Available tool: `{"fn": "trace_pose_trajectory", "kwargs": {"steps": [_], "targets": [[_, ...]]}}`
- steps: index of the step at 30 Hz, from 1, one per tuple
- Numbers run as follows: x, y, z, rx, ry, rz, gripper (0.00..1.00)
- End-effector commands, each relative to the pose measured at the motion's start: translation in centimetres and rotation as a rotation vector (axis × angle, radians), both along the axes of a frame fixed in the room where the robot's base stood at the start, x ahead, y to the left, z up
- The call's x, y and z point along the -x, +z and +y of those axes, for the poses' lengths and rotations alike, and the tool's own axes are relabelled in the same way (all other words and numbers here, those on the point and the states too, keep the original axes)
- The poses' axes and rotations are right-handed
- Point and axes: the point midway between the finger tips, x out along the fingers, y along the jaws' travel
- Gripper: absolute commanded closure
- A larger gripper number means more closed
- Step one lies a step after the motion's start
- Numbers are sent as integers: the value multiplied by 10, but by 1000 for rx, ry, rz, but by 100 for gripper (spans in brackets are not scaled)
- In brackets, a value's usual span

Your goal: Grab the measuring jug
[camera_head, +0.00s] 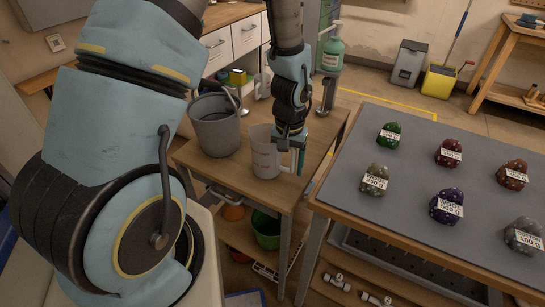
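The measuring jug (264,158) is translucent with red markings. It stands upright on the wooden sink table (233,182), near its front right edge. My gripper (292,160) points down at the jug's right side, where its handle would be. It overlaps the jug's right edge in the picture. The fingers are small and dark with teal parts, and I cannot tell whether they are open or closed around the handle. The handle is largely hidden by the gripper.
A grey bucket (214,134) stands left of the jug. A green bottle (332,53) and a yellow-green sponge-like item (237,77) are behind. At right, a grey-topped table (408,170) holds several labelled, coloured lumps. A yellow mop bucket (439,80) stands on the floor behind.

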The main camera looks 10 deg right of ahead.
Motion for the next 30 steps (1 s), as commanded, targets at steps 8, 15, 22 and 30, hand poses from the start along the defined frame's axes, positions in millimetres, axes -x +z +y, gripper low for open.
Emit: {"fn": "trace_pose_trajectory", "kwargs": {"steps": [8,15,22,30], "targets": [[0,0,0,0,0,0,63],[0,0,0,0,0,0,90],[0,0,0,1,0,1,100],[0,0,0,1,0,0,100]]}}
